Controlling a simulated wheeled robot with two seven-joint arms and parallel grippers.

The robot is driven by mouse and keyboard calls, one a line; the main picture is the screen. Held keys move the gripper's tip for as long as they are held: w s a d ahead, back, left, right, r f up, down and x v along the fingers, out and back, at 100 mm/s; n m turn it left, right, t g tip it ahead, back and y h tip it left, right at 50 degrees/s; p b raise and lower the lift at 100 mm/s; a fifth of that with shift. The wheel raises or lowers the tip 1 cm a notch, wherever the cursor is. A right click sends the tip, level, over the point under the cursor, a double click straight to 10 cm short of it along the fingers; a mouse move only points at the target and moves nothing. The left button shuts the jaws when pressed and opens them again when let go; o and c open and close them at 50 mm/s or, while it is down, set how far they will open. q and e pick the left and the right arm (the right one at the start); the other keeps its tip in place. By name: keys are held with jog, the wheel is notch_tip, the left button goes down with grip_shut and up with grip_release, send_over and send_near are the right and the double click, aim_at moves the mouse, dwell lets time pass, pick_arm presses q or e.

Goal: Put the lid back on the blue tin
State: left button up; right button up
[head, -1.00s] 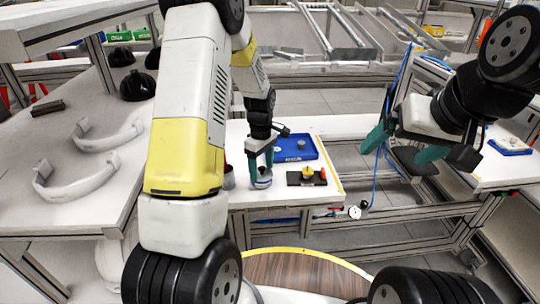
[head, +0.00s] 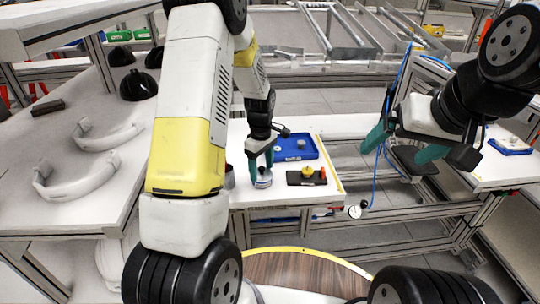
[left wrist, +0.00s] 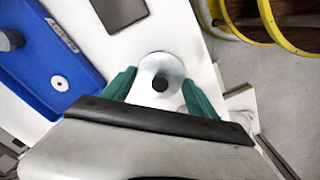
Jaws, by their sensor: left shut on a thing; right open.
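My left gripper (head: 261,163) points down over the near left part of the white table. Its teal fingers are shut on a pale round lid with a dark knob (left wrist: 160,84), one finger on each side of it in the left wrist view. In the head view a small pale and bluish round shape, the tin (head: 263,183), shows at the fingertips. The lid hides most of it from above, and I cannot tell whether lid and tin touch. My right gripper (head: 405,147) is open and empty, in the air right of the table.
A blue tray (head: 297,147) with a grey round part lies behind the gripper. A dark board (head: 306,178) with yellow and red pieces lies to its right. A grey cylinder (head: 229,178) is partly hidden by my left arm. White curved parts (head: 78,178) lie on the left bench.

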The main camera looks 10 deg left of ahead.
pick_arm(q)
jog(key=o, duration=1.4)
jog(key=shift+o, duration=0.8)
jog(key=shift+r, duration=0.1)
jog(key=shift+r, duration=3.4)
grip_shut()
jog(key=shift+f, duration=0.15)
